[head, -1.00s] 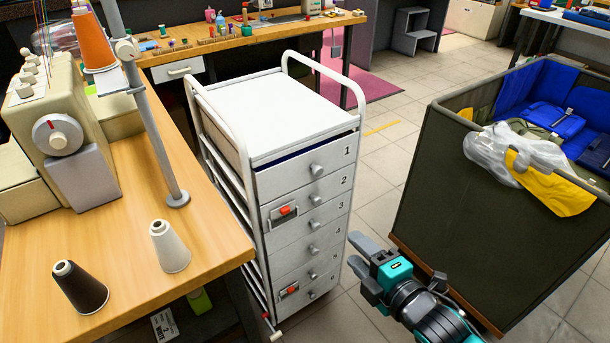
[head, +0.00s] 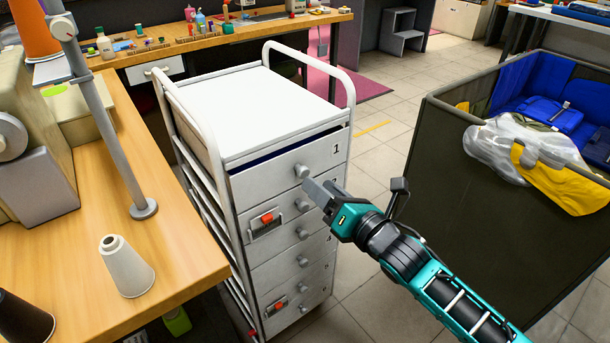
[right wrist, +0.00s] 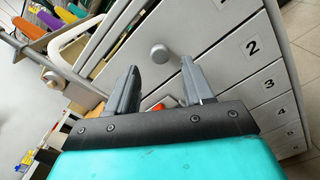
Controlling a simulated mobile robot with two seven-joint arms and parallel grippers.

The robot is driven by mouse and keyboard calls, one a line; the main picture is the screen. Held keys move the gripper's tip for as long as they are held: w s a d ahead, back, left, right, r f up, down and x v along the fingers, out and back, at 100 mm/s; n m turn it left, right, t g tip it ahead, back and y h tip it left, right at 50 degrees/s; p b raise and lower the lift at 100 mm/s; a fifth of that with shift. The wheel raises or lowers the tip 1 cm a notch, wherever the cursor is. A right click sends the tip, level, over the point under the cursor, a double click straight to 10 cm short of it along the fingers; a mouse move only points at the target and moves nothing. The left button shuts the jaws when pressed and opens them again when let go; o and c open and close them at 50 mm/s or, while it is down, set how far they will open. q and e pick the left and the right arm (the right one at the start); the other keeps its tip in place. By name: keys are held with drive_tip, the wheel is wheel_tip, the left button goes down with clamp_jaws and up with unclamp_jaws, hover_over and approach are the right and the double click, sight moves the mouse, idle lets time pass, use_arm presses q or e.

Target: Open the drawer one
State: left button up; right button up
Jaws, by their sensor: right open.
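The white drawer cart (head: 275,85) stands in the middle of the head view, with numbered drawers down its front. Drawer one (head: 270,180) is the top one, with a "1" label and a round grey knob (head: 302,171). A dark gap shows above its front. My right gripper (head: 318,188) is at the front of the cart, just below and right of that knob. In the right wrist view its fingers (right wrist: 158,90) are apart and empty, and the knob (right wrist: 159,53) shows beyond and between them, apart from both. My left gripper is not in view.
A wooden table (head: 160,235) with cone spools (head: 126,266) and a sewing machine (head: 30,170) is close on the cart's left. A dark-sided bin (head: 480,200) with blue and yellow bags stands at the right. Tiled floor lies between cart and bin.

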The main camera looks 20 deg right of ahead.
sight(305, 174)
drive_tip(key=x, duration=0.6)
drive_tip(key=shift+w+b, duration=0.1)
drive_tip(key=shift+b, duration=0.3)
drive_tip(key=shift+c, duration=0.5)
clamp_jaws()
